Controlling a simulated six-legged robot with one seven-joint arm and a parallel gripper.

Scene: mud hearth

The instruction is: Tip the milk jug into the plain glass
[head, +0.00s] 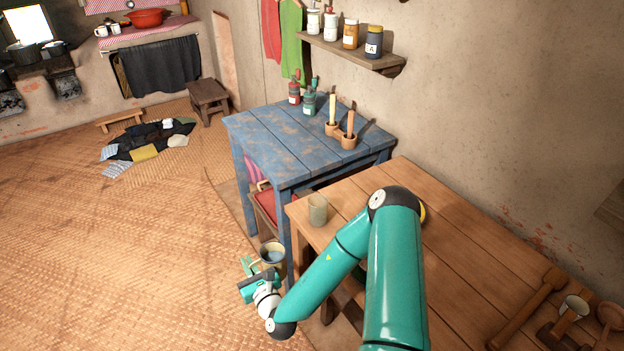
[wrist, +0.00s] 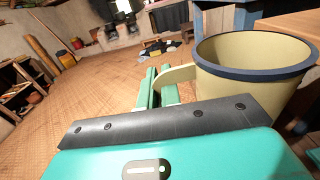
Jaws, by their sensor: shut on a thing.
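The milk jug (head: 272,262) is cream with a dark blue rim. It hangs over the floor, left of the wooden table's front corner, and looks roughly upright. In the wrist view the jug (wrist: 245,75) fills the upper right. Its handle reaches left between the green fingers of my gripper (wrist: 157,88). My gripper (head: 250,268) is shut on this handle. I cannot make out the milk clearly inside. The plain glass (head: 318,210) stands upright on the wooden table's near left corner, above and right of the jug in the head view, apart from it.
The wooden table (head: 450,235) has clear boards around the glass; wooden utensils and a small cup (head: 572,307) lie at its right. A blue table (head: 290,142) with bottles and candle holders adjoins behind. A red-seated chair (head: 264,203) is tucked there. Matting at left is open.

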